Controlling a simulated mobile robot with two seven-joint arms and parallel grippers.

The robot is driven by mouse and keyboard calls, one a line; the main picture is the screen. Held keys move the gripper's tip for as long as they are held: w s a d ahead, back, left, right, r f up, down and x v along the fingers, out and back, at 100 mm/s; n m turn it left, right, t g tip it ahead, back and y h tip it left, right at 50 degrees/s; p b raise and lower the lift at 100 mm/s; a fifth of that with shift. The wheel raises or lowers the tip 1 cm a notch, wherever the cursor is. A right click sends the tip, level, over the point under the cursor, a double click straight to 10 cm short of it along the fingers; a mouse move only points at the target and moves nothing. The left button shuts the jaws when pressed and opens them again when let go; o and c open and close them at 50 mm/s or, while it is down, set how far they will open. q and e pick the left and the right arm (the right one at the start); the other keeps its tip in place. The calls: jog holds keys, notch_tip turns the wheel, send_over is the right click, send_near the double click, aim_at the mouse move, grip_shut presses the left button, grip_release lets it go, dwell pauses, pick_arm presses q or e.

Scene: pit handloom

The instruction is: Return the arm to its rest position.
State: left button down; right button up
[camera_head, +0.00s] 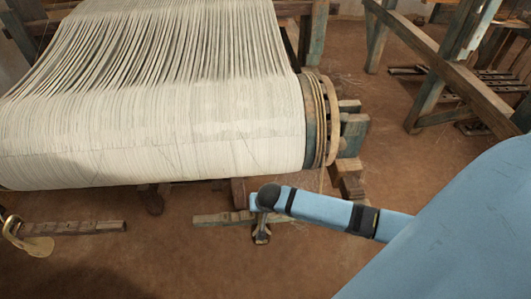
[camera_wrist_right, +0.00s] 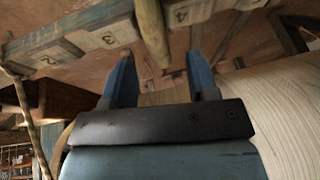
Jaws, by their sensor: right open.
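In the head view, my right arm comes in from the right, and its gripper (camera_head: 262,236) hangs low in front of the right end of the cloth beam. In the right wrist view the two blue fingers of this gripper (camera_wrist_right: 160,62) stand apart, open. A pale rounded rod (camera_wrist_right: 152,35) hangs in the gap between the fingers in that picture; I cannot tell how far away it is. Nothing is gripped. My left gripper is not in view.
The white warp roll (camera_head: 200,125) fills the upper left, with rope coils (camera_head: 321,120) at its right end. It also shows in the wrist view (camera_wrist_right: 290,105), near numbered blocks (camera_wrist_right: 115,36). A brass piece (camera_head: 38,244) is lower left. Bare floor (camera_head: 180,265) lies below; a timber frame (camera_head: 465,95) stands right.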

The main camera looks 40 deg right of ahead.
jog(key=p+v, duration=0.1)
jog(key=v, duration=0.9)
jog(key=shift+a, duration=0.1)
jog(key=s+a+r+n+t+y+p, duration=0.4)
jog(key=s+a+r+n+t+p, duration=0.2)
jog(key=s, duration=0.7)
jog(key=a+r+n+p, duration=0.2)
jog(key=a+n+p, duration=0.1)
jog(key=a+p, duration=0.1)
jog(key=shift+r+n+p, duration=0.15)
jog(key=shift+n+p, duration=0.15)
jog(key=shift+p, duration=0.15)
jog(key=shift+a, duration=0.1)
